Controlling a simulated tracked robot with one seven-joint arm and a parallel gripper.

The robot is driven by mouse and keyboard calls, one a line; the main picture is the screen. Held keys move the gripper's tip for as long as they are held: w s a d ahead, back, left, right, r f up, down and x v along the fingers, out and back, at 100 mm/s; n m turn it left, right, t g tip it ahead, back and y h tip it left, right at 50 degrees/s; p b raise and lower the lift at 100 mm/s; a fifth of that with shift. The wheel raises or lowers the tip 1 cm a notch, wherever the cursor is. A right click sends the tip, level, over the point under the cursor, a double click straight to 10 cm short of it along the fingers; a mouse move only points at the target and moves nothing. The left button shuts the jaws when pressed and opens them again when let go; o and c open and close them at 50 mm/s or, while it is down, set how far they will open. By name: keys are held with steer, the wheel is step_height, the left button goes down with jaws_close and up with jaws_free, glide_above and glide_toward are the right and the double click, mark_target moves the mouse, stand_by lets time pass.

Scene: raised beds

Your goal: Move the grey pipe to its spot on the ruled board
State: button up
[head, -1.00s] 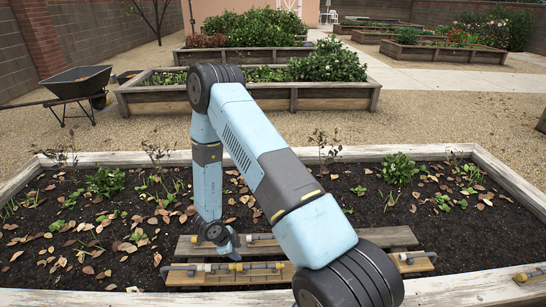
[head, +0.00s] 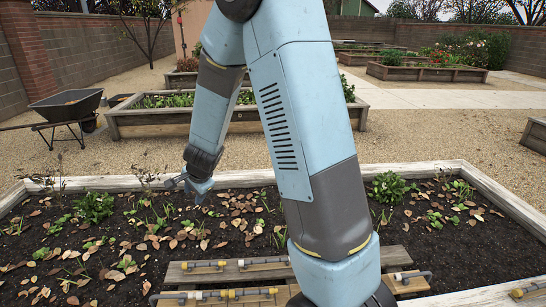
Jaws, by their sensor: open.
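A board of weathered wooden planks (head: 175,275) lies across the soil at the front of the near bed. Several thin grey pipes with yellow or pale fittings lie on it: a pipe (head: 205,265) at the back left, a pipe (head: 262,262) near the middle, a row of pipe pieces (head: 225,295) along the front, and a bent pipe (head: 412,276) at the right end. I cannot tell which is the task's grey pipe, and no ruled marks are readable. My gripper (head: 186,187) is open and appears empty, raised beyond the board. My arm hides part of the board.
The near bed's pale timber rim (head: 415,169) surrounds dark soil with dry leaves and small plants. A yellow-ended piece (head: 525,290) lies on the rim at right. A wheelbarrow (head: 68,107) and another raised bed (head: 155,122) stand on gravel behind.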

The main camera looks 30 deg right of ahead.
steer(key=s+d+r+n+y, duration=0.1)
steer(key=s+r+n, duration=0.4)
steer(key=r, duration=0.4)
steer(key=s+d+r+n, duration=0.2)
steer(key=s+r+n, duration=0.1)
steer(key=s+r, duration=0.55)
steer(key=s+d+r+n+h, duration=0.1)
steer(key=s+d+r+n, duration=0.1)
steer(key=s, duration=0.7)
steer(key=s+d+r+n+h, duration=0.1)
steer(key=s+d+r+n, duration=0.1)
steer(key=s+d+r, duration=0.3)
steer(key=s+d, duration=0.2)
steer(key=s, duration=0.1)
steer(key=shift+s+n+h, duration=0.4)
